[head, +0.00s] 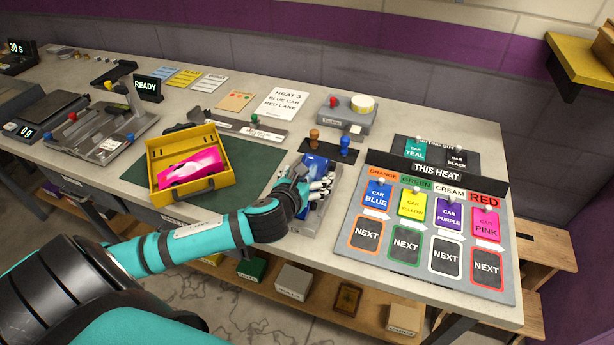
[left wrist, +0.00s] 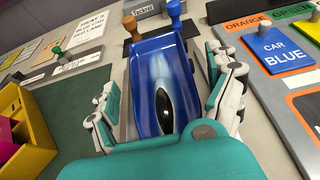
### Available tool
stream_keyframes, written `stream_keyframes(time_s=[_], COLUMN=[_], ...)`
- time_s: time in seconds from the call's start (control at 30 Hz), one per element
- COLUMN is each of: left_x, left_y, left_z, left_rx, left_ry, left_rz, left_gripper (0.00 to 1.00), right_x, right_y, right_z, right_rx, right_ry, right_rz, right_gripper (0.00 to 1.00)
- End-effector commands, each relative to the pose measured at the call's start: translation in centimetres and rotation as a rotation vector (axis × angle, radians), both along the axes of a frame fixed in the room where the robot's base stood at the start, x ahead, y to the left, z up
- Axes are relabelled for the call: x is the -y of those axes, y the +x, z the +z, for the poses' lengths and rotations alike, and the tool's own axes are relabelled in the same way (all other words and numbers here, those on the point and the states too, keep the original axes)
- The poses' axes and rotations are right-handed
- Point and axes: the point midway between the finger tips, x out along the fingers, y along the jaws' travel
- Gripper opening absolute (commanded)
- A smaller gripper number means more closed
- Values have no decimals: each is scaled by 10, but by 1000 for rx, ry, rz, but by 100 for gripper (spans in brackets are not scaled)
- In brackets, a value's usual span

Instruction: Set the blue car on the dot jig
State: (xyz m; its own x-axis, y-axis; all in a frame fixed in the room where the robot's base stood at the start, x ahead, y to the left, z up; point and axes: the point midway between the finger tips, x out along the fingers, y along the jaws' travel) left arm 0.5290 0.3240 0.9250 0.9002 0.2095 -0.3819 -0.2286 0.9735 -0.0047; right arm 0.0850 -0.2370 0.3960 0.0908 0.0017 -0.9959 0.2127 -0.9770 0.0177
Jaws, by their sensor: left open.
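The blue car (left wrist: 160,65), glossy with a pale streak and a black cockpit, lies between the fingers of my left gripper (left wrist: 165,95) in the left wrist view. The fingers stand apart on either side of it, open. In the head view the blue car (head: 316,164) shows partly behind the left gripper (head: 309,187). A grey base, which looks like the dot jig (head: 318,211), shows under and beside the hand. The hand hides much of it, so I cannot tell how the car is seated. My right gripper is not in view.
A pink car (head: 193,168) sits in a yellow box (head: 208,187) on a green mat (head: 255,160). Brown (head: 314,138) and blue (head: 345,145) knobbed tools stand just behind the blue car. The heat board (head: 344,235) with car cards lies to the right.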

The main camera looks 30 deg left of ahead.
Motion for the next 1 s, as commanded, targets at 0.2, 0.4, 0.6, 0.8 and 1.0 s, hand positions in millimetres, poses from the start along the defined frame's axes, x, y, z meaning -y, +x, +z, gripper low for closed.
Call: stream_keyframes(time_s=[0.2, 0.4, 0.6, 0.8, 1.0], left_x=[0, 7, 17, 23, 25], left_y=[0, -30, -71, -99, -108], left_z=[8, 21, 38, 52, 56], left_rx=[1, -1, -2, -3, -1], left_ry=[0, 1, 1, 1, 1], left_rz=[0, -4, -4, -2, 1], left_gripper=[89, 89, 89, 89, 89], right_x=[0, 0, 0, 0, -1], right_y=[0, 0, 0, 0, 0], right_z=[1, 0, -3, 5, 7], right_rx=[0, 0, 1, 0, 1], right_ry=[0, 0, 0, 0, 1], right_rz=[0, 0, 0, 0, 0], right_gripper=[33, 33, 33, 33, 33])
